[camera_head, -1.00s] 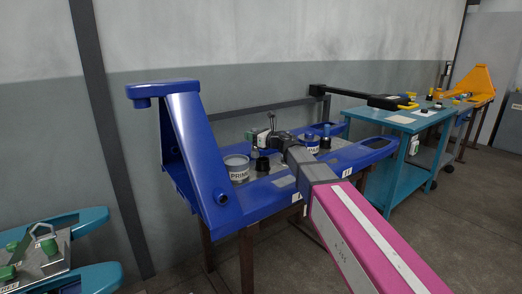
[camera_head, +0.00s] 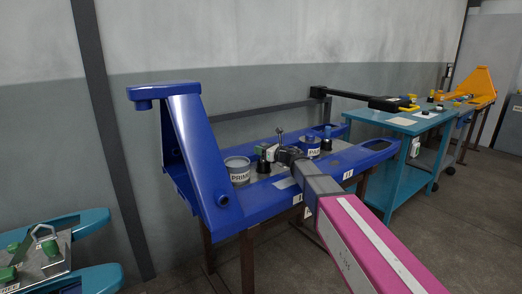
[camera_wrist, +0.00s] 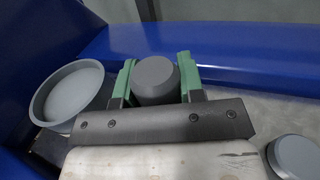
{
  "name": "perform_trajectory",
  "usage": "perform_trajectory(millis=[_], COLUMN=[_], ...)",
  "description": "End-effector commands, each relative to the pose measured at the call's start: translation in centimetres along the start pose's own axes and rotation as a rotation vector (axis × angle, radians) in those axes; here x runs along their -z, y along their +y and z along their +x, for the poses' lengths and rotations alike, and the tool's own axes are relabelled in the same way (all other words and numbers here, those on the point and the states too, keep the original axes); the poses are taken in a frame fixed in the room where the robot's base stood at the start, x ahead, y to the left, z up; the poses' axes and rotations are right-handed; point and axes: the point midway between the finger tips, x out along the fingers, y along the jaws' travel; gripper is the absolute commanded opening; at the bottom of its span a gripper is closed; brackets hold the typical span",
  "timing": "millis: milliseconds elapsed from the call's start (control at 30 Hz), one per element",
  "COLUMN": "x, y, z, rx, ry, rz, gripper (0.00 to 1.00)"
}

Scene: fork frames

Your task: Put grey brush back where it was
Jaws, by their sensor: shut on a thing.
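My gripper (camera_head: 273,151) is low over the blue workbench (camera_head: 255,205), between two labelled cans. In the wrist view its green fingers (camera_wrist: 156,82) are shut on a grey, round-topped thing, which I take to be the grey brush (camera_wrist: 156,77). Only its rounded grey end shows; the rest is hidden below the fingers and palm. In the head view I cannot clearly make the brush out behind my arm. A small black piece (camera_head: 263,160) stands on the bench just beside the gripper. I cannot tell whether the brush touches the bench.
A grey can marked "PRIM" (camera_head: 239,177) stands left of the gripper. A tall blue bracket (camera_head: 194,140) rises at the bench's left end. A teal table (camera_head: 396,122) stands further right. Wall lies behind.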

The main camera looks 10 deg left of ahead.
Motion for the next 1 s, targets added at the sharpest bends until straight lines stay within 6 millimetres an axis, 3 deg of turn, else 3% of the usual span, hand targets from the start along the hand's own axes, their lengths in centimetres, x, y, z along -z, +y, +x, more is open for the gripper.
perform_trajectory(millis=[267,300,367,733,1000], x=[0.3,0.2,0.2,-0.1,-0.1], y=[0.0,0.0,0.0,0.0,0.2], z=[0.0,0.0,0.0,-0.1,-4.8], rx=[0.0,0.0,0.0,0.0,0.003], ry=[0.0,0.0,0.0,0.0,0.0], rz=[0.0,0.0,0.0,0.0,0.0], gripper=[0.08,0.46,0.61,0.61,0.61])
